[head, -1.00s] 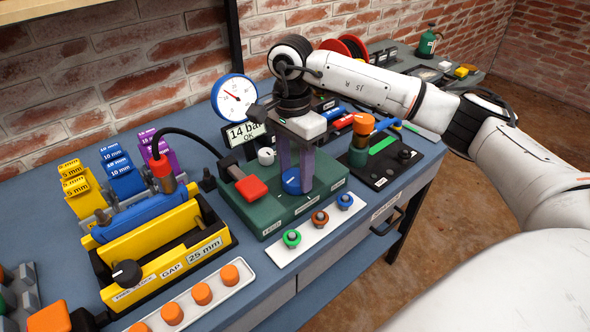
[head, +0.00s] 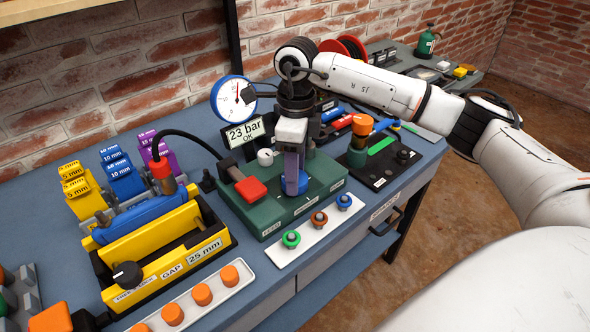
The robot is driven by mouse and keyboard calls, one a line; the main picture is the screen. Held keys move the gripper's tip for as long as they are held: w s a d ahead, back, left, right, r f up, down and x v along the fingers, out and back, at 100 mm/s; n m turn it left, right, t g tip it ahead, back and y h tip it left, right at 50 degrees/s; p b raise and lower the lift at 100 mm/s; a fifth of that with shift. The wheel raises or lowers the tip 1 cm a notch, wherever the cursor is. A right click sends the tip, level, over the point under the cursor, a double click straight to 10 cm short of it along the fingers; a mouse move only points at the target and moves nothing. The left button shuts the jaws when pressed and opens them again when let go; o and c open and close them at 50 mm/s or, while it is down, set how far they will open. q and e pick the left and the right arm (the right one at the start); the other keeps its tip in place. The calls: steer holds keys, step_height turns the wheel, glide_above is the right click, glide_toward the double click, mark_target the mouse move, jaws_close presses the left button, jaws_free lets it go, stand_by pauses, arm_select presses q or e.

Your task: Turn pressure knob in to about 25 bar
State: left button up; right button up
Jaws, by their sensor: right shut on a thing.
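The blue pressure knob (head: 305,182) sits on top of the green pump block (head: 268,219), towards its right half. My right gripper (head: 297,184) reaches down from above and is shut on the blue knob; its fingers hide part of it. The display (head: 243,133) behind the block reads "23 bar" and "OK". The round blue-rimmed gauge (head: 229,101) stands above the display; my gripper's body covers part of its right side. My left gripper is not in view.
A red-handled lever (head: 250,189) and a small white knob (head: 265,157) are on the block left of my gripper. A white strip (head: 316,227) with green, orange and blue knobs lies in front. A yellow frame (head: 190,240) stands at left. A black plate (head: 385,172) is at right.

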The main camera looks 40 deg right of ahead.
steer(key=shift+d+m, duration=0.1)
steer(key=shift+m, duration=1)
steer(key=o, duration=1.1)
steer(key=shift+c, duration=0.2)
step_height(320, 180, up, 10)
steer(key=shift+d+r, duration=0.15)
steer(key=shift+r, duration=0.05)
steer(key=shift+w, duration=0.1)
